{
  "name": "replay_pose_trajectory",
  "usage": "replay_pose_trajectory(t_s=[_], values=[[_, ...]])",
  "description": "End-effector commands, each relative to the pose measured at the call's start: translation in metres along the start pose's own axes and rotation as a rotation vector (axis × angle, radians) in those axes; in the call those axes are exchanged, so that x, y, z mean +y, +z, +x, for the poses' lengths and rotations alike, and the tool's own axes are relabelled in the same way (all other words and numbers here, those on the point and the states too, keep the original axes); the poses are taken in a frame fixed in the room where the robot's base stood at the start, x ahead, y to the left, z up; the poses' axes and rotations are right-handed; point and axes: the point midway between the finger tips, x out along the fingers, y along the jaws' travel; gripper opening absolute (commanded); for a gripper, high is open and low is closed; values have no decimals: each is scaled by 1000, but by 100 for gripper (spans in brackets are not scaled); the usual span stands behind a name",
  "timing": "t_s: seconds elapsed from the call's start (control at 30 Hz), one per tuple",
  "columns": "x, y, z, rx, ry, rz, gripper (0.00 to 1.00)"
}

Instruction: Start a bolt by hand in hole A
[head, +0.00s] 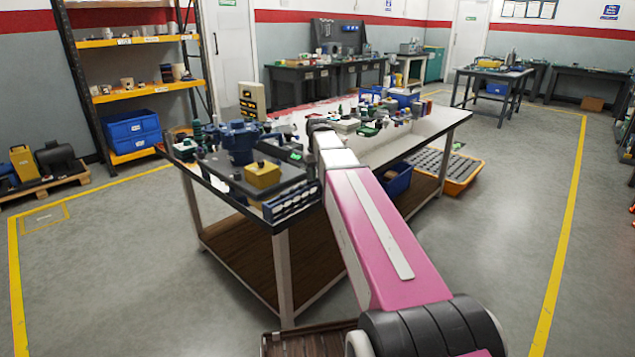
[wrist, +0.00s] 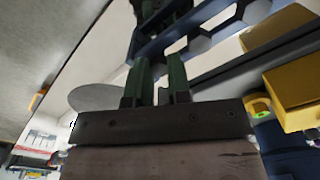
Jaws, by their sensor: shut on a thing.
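My gripper (wrist: 158,68) shows in the wrist view as two dark green fingers with a narrow gap. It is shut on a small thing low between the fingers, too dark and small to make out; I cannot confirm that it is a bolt. Beyond the fingertips is a dark blue part with hexagonal openings (wrist: 200,42). I cannot tell whether the held thing touches anything. In the head view my pink arm reaches over the workbench (head: 425,128) and its end is mostly hidden. Hole A cannot be picked out in either view.
On the bench's near left stand a blue machine body (head: 240,138), a yellow box (head: 262,174) and a row of blue bins (head: 291,205). The yellow box is close at right in the wrist view (wrist: 292,95). Many small items crowd the far end.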

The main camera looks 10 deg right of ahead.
Motion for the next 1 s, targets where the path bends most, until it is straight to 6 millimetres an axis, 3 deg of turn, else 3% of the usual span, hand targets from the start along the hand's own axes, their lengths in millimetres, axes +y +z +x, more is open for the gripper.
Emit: replay_pose_trajectory(t_s=[1.0], values=[[0, 0, -49, 0, 0, 0, 0]])
